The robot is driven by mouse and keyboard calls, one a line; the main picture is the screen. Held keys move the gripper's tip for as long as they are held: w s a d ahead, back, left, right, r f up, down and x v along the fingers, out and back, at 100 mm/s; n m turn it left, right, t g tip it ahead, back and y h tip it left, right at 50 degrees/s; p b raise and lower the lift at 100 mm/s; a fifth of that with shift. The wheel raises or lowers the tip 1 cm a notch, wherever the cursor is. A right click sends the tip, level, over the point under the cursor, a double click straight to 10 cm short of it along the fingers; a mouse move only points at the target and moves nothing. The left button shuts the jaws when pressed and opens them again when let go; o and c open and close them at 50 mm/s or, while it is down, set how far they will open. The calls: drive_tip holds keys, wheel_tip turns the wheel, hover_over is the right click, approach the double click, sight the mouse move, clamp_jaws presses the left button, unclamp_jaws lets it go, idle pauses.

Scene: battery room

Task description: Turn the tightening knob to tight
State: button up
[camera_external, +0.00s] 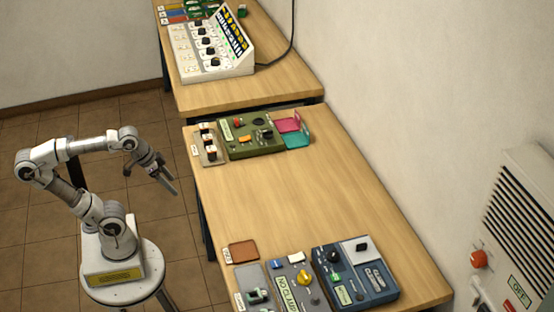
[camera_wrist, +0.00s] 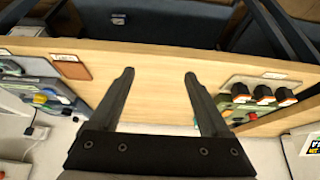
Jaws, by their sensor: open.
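I cannot tell for sure which knob is the tightening knob. On the near end of the table, a grey panel labelled like "NO CLAMP" (camera_external: 290,285) carries a yellow knob (camera_external: 303,304), which also shows at the left of the wrist view (camera_wrist: 40,99). Beside it, a blue box (camera_external: 372,285) carries a dark knob (camera_external: 333,255), a green knob and "CLAMP"-like labels. Pointer marks are too small to read. My gripper (camera_external: 170,186) hangs left of the table, away from every panel. In the wrist view its fingers (camera_wrist: 159,75) are apart with nothing between them.
A green box (camera_external: 250,146) and a strip of black knobs (camera_external: 210,158) sit at the table's far end, by pink and teal trays. A brown pad (camera_external: 240,252) lies near the front. The table's middle (camera_external: 300,195) is clear. A second table (camera_external: 250,93) stands behind.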

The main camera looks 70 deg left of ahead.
wheel_tip(320, 180, up, 28)
drive_tip(key=w+d+r+g+p, duration=0.1)
drive_tip(key=w+d+r+p, duration=0.2)
drive_tip(key=w+d+p, duration=0.5)
drive_tip(key=w+d+r+p, duration=0.4)
drive_tip(key=w+d, duration=0.5)
drive_tip(key=w, duration=0.4)
drive_tip(key=w+d+f+p, duration=0.1)
drive_tip(key=d+f+p, duration=0.15)
drive_tip(key=d, duration=0.65)
drive_tip(key=w+d+f+p, duration=0.15)
drive_tip(key=d+p, duration=0.25)
drive_tip(key=d, duration=0.5)
drive_tip(key=w+d+f+p, duration=0.1)
drive_tip(key=d+f+p, duration=0.2)
drive_tip(key=d, duration=0.6)
approach(304, 274)
drive_tip(key=b+x, duration=0.2)
drive_tip(key=x, duration=0.6)
